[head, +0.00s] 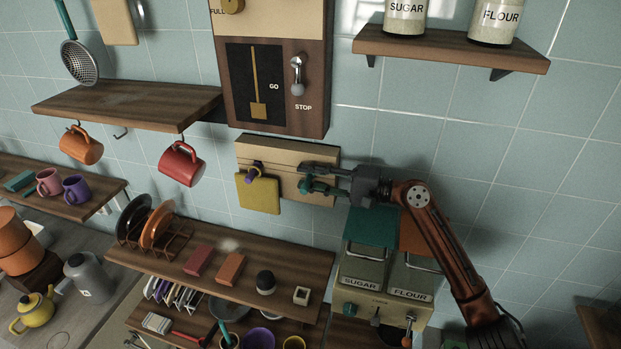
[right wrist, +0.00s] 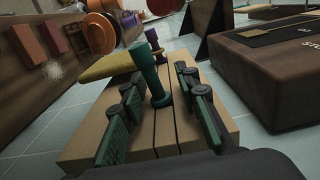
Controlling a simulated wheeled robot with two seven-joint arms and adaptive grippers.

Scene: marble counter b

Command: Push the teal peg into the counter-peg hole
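The teal peg (right wrist: 148,72) stands out from a pale wooden board (right wrist: 90,145) in the right wrist view. Dark lines run along this board, which hangs on the wall in the head view (head: 290,157). My right gripper (head: 305,178) is at the board's right part in the head view. In the right wrist view its green-padded fingers (right wrist: 163,100) are spread on either side of the peg, with gaps. A purple peg (right wrist: 152,38) sits farther along the board, by a mustard cloth (head: 258,194). I cannot make out the hole. My left gripper is out of view.
A wooden panel with a GO/STOP lever (head: 297,75) is above the board. A shelf (head: 215,245) with red and orange blocks lies below. SUGAR and FLOUR dispensers (head: 385,285) stand under my right arm. A red mug (head: 182,163) hangs to the left.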

